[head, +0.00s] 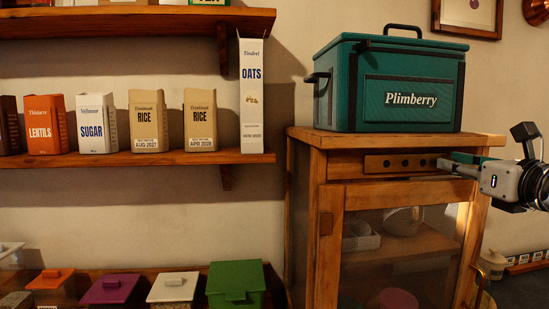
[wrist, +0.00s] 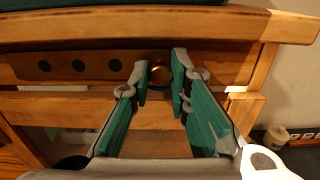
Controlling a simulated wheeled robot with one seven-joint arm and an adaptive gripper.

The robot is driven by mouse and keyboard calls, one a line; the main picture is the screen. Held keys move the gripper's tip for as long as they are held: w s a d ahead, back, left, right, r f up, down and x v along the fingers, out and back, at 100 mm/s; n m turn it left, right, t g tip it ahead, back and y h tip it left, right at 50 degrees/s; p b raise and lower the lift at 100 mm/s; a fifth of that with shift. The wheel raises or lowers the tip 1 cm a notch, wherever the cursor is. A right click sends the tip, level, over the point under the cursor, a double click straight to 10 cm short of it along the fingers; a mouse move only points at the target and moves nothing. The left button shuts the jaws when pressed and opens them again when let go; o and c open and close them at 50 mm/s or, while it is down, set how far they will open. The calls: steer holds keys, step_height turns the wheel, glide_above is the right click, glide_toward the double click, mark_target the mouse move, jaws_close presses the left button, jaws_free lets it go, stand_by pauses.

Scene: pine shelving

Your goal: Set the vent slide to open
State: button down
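The vent slide (head: 396,163) is a wooden strip with a row of dark round holes, set across the cabinet front above the glazed door; it also shows in the wrist view (wrist: 62,67). A round brass knob (wrist: 160,73) sits near its right end. My gripper (wrist: 160,72) has its green fingers on either side of the knob, with the knob filling the narrow gap, so it looks shut on it. In the head view my gripper (head: 447,164) reaches the strip from the right, and the knob is hidden there.
A green Plimberry bin (head: 410,98) stands on the cabinet top (head: 390,138), whose edge overhangs just above my gripper. Shelves with boxes are at left, lidded containers below. A small jar (wrist: 275,138) stands at lower right in the wrist view.

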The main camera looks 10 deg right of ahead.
steer(key=shift+a, duration=0.1)
steer(key=shift+a+b, duration=0.35)
steer(key=shift+a, duration=0.75)
steer(key=c, duration=1.5)
jaws_free()
steer(key=shift+a, duration=0.1)
